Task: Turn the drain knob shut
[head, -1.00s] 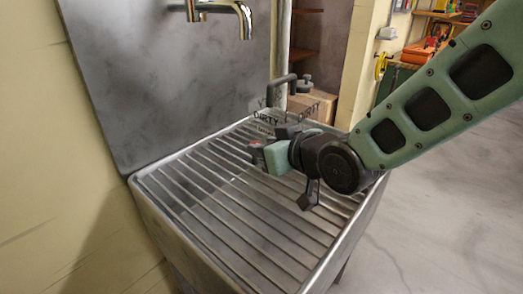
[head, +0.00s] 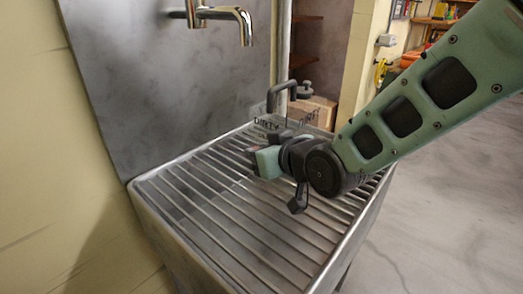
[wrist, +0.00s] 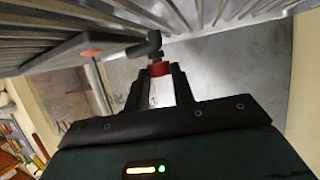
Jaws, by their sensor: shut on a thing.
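In the wrist view, my gripper (wrist: 160,80) has its dark fingers closed around a small red piece (wrist: 158,69), which looks like the drain knob. A dark elbow-shaped fitting (wrist: 150,46) adjoins the red piece. In the head view, my gripper (head: 256,164) is low over the ribbed top of the metal sink (head: 205,235), toward its back. There my gripper and wrist hide most of the knob. I cannot tell the knob's turn angle.
A chrome faucet (head: 240,20) hangs above the sink. A dark upright handle (head: 281,95) and a cardboard box (head: 320,110) stand behind the sink. A dark flat plate (wrist: 85,50) with an orange-red spot lies beside the fitting. Open floor (head: 460,200) is at right.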

